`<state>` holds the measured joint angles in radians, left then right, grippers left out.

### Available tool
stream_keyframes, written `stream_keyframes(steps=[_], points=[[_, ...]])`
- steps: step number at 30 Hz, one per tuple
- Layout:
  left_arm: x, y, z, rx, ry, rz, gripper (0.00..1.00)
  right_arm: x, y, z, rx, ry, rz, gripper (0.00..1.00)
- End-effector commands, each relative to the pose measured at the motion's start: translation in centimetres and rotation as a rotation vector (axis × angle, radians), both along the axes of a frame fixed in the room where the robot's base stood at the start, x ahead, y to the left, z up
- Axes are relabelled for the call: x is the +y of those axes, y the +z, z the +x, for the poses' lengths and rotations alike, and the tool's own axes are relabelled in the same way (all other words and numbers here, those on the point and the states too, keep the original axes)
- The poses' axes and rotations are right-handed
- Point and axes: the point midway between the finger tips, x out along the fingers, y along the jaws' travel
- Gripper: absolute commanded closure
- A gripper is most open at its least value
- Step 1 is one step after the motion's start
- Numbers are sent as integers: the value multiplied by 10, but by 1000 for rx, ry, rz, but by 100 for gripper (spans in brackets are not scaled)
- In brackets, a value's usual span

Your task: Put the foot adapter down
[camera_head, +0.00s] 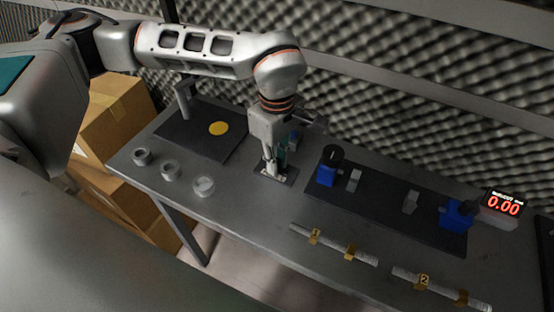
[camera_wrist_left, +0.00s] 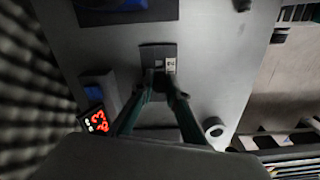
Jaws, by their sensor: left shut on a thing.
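My left gripper (camera_head: 275,168) points down at a small dark plate (camera_head: 287,177) in the middle of the table. In the left wrist view its fingertips (camera_wrist_left: 164,88) are close together over the near part of that plate (camera_wrist_left: 150,50). A small pale block with a dark mark, seemingly the foot adapter (camera_wrist_left: 170,66), shows at the fingertips; it is also low by them in the head view (camera_head: 266,171). The gripper is shut on it. The fingers hide part of it, and I cannot tell whether it touches the plate. My right gripper is not in view.
A dark mat (camera_head: 390,208) with blue and grey blocks lies right of the plate. Another mat (camera_head: 190,137) with a yellow disc lies left. A red display (camera_head: 503,204) stands far right.

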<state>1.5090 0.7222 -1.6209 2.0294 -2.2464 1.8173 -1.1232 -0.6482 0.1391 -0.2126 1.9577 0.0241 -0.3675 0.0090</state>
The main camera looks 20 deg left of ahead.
Motion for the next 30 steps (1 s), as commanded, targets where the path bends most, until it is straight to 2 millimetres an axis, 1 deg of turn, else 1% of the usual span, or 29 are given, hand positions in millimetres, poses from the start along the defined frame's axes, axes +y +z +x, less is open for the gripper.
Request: stream_keyframes(steps=[4,5,6,7,16,20,23,30], points=[[0,-4,0,0,0,0,100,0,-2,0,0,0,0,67],[0,-3,0,1,0,0,80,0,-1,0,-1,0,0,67],[0,-3,0,0,0,0,70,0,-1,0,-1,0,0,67],[0,-3,0,0,0,0,69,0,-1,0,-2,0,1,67],[0,-2,0,0,0,0,69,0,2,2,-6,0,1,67],[0,5,1,-2,-1,-1,69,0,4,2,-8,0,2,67],[0,18,1,-4,-1,0,69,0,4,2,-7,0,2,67],[0,68,1,-5,0,0,69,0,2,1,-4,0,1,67]])
